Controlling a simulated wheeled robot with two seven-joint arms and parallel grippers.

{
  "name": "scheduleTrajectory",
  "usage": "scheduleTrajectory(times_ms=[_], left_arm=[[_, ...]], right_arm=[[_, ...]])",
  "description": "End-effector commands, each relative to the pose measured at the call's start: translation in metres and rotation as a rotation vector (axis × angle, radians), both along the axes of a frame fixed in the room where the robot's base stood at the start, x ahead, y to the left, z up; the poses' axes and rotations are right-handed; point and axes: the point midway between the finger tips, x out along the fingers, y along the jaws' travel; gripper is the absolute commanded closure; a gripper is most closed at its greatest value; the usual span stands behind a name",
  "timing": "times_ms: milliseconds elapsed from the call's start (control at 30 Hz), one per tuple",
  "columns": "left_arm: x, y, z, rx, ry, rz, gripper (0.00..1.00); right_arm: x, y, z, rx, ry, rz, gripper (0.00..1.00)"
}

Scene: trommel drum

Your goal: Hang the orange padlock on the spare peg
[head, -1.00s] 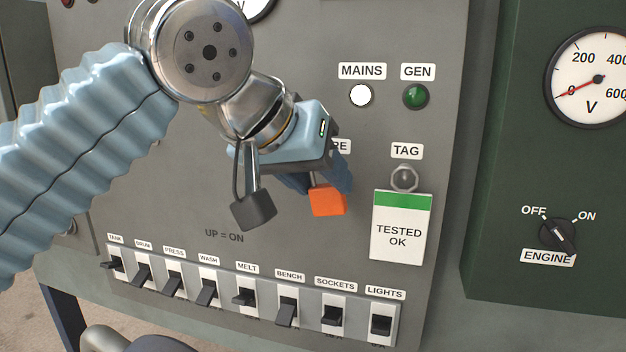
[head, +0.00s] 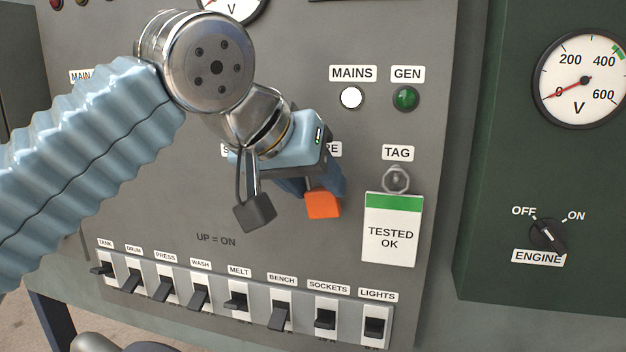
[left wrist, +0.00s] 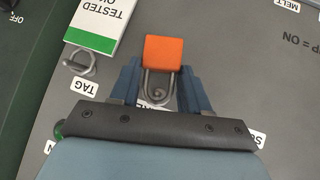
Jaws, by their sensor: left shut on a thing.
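The orange padlock (head: 323,204) is in my left gripper (head: 311,186), in front of the grey panel and below the partly covered spare label (head: 334,149). In the left wrist view the padlock's orange body (left wrist: 163,53) lies between the blue fingertips of the left gripper (left wrist: 158,80), its grey shackle towards the palm. A small round grey peg end (left wrist: 158,97) shows inside the shackle's loop. I cannot tell whether the shackle is around the peg or only in front of it. My right gripper is not in view.
Right of the padlock, a tag hook (head: 396,178) holds a "TESTED OK" card (head: 391,230). A row of switches (head: 238,302) runs along the panel's bottom. A green cabinet (head: 500,130) with an engine knob (head: 547,236) stands to the right.

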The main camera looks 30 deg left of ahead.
Motion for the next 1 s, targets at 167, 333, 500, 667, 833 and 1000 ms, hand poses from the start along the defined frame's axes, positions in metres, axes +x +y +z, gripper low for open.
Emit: scheduleTrajectory(times_ms=[167,333,500,667,833,1000], left_arm=[[0.0,0.0,0.0,0.0,-0.001,0.0,0.39],[0.0,0.0,0.0,0.0,0.0,0.0,0.24],[0.0,0.0,0.0,0.0,0.0,0.0,0.24],[-0.007,0.001,0.008,-0.001,-0.002,0.0,0.24],[-0.033,0.004,0.034,-0.002,-0.003,0.0,0.24],[-0.065,0.008,0.062,-0.001,-0.003,0.001,0.24]], right_arm=[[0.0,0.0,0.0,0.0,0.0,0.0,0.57],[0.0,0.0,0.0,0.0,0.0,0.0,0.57],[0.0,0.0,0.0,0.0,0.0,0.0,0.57],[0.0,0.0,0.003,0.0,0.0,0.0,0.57],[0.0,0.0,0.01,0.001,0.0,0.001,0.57],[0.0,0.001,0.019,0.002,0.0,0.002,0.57]])
